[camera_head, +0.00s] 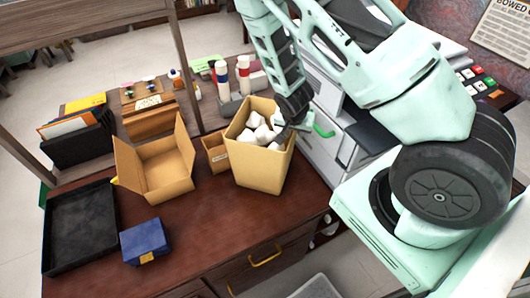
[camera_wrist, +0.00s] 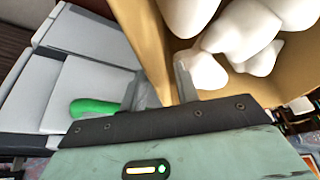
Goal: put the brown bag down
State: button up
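The brown bag (camera_head: 262,172) is a tan, open-topped container filled with white crumpled lumps (camera_head: 262,132). It is at the right part of the dark wooden desk, slightly tilted in the head view. I cannot clearly tell whether its base touches the desktop. My gripper (camera_head: 292,126) is at its upper right rim. In the wrist view, the fingers of my gripper (camera_wrist: 162,88) lie on either side of the bag's wall (camera_wrist: 147,35) and pinch it. The white lumps (camera_wrist: 240,35) show inside the bag. The bag's underside is hidden.
An open cardboard box (camera_head: 160,170) and a small brown box (camera_head: 214,152) stand left of the bag. A blue box (camera_head: 144,242) and a black tray (camera_head: 80,228) are further left. A white cabinet (camera_head: 322,120) with a green handle adjoins on the right. The desktop (camera_head: 215,225) is clear in front.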

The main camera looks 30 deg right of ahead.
jog(key=shift+f, duration=0.1)
dwell(0.3)
grip_shut()
jog(key=shift+s, duration=0.1)
dwell(1.2)
